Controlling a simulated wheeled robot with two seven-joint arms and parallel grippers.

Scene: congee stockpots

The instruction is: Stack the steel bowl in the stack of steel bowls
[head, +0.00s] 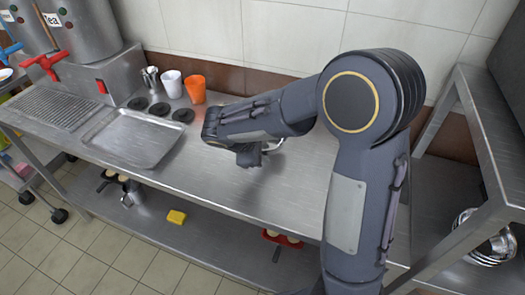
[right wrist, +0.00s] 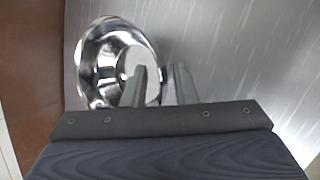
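A shiny steel bowl (right wrist: 105,50) sits on the steel counter in the right wrist view, at the left. In the head view only a bit of its rim (head: 277,146) shows behind my right gripper (head: 256,157). The right wrist view shows the right gripper (right wrist: 161,72) open, its two fingers apart. One finger overlaps the bowl's inside and the other is outside its right rim. I cannot tell whether they touch it. My left gripper is not in view.
A metal tray (head: 133,138), an orange cup (head: 195,89), a white cup (head: 172,84) and black discs (head: 160,109) are on the counter's left. A steel shelf frame (head: 470,110) stands at right. A yellow sponge (head: 176,217) is on the lower shelf.

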